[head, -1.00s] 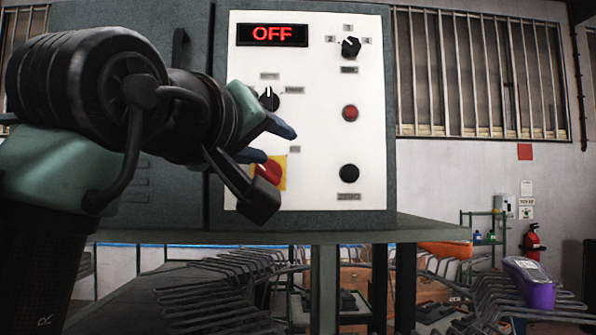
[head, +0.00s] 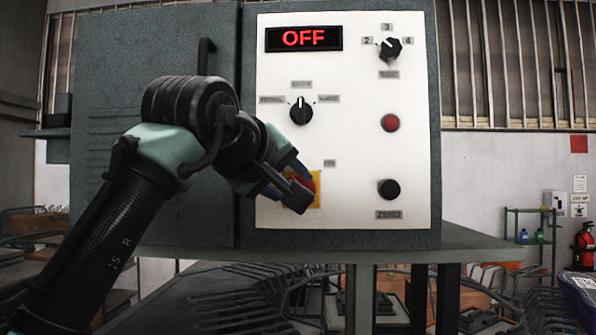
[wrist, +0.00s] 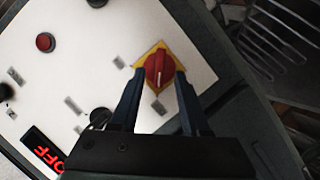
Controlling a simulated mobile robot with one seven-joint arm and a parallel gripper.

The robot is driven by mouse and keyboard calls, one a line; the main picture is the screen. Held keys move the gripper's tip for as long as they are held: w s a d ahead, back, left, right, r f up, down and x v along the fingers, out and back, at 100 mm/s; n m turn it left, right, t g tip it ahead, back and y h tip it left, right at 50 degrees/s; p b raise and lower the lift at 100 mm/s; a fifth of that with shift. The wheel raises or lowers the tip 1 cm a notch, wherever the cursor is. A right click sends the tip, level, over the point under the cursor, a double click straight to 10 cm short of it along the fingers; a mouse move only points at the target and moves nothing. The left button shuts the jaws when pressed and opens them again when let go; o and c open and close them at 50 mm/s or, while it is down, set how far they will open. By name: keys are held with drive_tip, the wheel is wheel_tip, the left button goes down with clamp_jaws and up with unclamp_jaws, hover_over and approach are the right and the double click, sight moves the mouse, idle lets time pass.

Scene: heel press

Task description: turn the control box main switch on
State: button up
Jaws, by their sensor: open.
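The control box (head: 340,218) has a white front panel with a display (head: 304,38) that reads OFF in red. The main switch (wrist: 160,69) is a red rotary knob on a yellow plate (head: 317,190), low on the panel. In the head view my gripper (head: 302,183) is in front of the switch and hides most of it. In the wrist view my gripper (wrist: 156,85) is open, with one blue finger on each side of the red knob. I cannot tell whether the fingers touch it.
A black selector (head: 300,110) sits above the switch, another (head: 390,48) at upper right. A red button (head: 390,122) and black button (head: 389,189) are to the right. A table edge (head: 470,240) runs below the box; wire racks lie underneath.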

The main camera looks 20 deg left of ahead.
drive_tip(key=shift+p+x, duration=0.4)
drive_tip(key=shift+x, duration=0.85)
clamp_jaws()
